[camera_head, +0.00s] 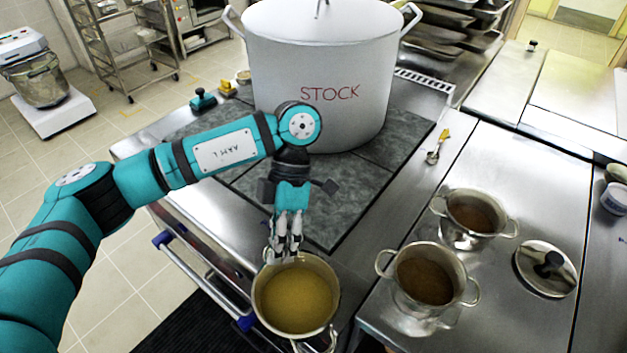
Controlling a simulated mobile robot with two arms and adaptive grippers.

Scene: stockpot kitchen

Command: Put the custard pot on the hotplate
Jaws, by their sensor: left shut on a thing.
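The custard pot (296,296) is a steel pot of yellow custard at the bottom centre, upright, its near handle at the picture's lower edge. My left gripper (284,252) reaches down from above and is shut on the pot's far side, at the handle and rim; the fingers hide that handle. The hotplate (320,205) is the dark grey tiled surface beyond the pot. The custard pot shows in front of it, over the steel front edge; I cannot tell how high it hangs. My right gripper is not in view.
A big white stockpot (322,75) marked STOCK covers the back of the hotplate. Two pots of brown contents (425,280) (472,215) and a lid (545,268) sit on the right steel counter. The hotplate's front part is bare. A front rail (205,280) runs at left.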

